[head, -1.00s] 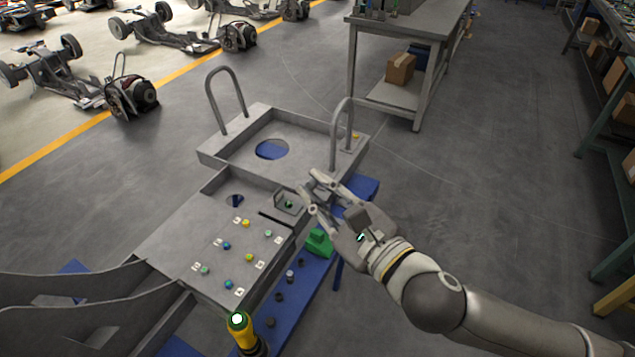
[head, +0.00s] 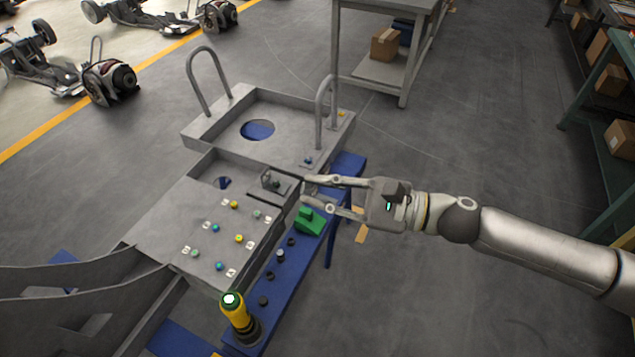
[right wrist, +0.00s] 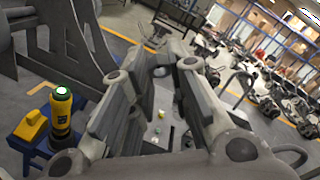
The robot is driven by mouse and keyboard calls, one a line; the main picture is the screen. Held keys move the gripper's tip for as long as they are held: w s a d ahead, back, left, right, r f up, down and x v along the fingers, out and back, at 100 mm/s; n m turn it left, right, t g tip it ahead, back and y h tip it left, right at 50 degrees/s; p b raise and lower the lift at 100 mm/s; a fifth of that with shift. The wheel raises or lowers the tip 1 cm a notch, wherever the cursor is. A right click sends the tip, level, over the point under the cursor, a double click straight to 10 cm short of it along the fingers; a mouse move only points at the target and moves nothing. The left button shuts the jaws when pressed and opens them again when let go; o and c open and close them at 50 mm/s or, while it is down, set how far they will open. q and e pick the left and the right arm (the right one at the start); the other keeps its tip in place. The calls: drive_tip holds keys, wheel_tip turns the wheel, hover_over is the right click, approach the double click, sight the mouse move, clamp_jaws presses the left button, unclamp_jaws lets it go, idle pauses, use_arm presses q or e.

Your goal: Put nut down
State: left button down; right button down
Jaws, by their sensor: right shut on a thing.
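My right gripper (head: 304,190) reaches in from the right, at the right edge of the grey panel (head: 165,215). It also shows in the right wrist view (right wrist: 160,72). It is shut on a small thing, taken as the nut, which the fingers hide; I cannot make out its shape. The fingertips are beside a small raised bracket (head: 270,183) on the panel; I cannot tell whether they touch it. Several small coloured nuts or knobs, such as a yellow one (head: 239,239), sit by white labels on the panel. My left gripper is not in view.
A grey tray (head: 205,135) with two upright hoop handles stands behind the panel. A blue bench (head: 287,290) holds a green block (head: 310,222), several dark small parts and a yellow-black tool (head: 234,310). A grey shelf table (head: 375,65) stands behind.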

drive_tip(key=shift+s+d+f+n+g+y, duration=0.15)
drive_tip(key=shift+f+n+g, duration=0.15)
drive_tip(key=shift+n+g, duration=0.4)
drive_tip(key=shift+d+f+n+g+y, duration=0.2)
drive_tip(key=shift+f+n+g, duration=0.15)
drive_tip(key=shift+g, duration=0.6)
drive_tip(key=shift+s+d+f+n+g+y, duration=0.15)
drive_tip(key=shift+f+n+g, duration=0.1)
drive_tip(key=shift+n+g, duration=0.45)
drive_tip(key=shift+a, duration=0.1)
wheel_tip(320, 180, down, 6)
drive_tip(key=s+a+m+t+h, duration=0.3)
drive_tip(key=m+t, duration=0.4)
drive_tip(key=t, duration=0.2)
drive_tip(key=s+d+m+t+h, duration=0.2)
drive_tip(key=d+m+t+h, duration=0.1)
drive_tip(key=d+m+h, duration=0.2)
drive_tip(key=s+d+r+m+t+h, duration=0.1)
drive_tip(key=d+m+t+h, duration=0.3)
drive_tip(key=d+h, duration=0.6)
drive_tip(key=shift+s+d+m, duration=0.5)
drive_tip(key=shift+d+m, duration=0.25)
drive_tip(key=shift+d, duration=0.35)
drive_tip(key=shift+t, duration=0.25)
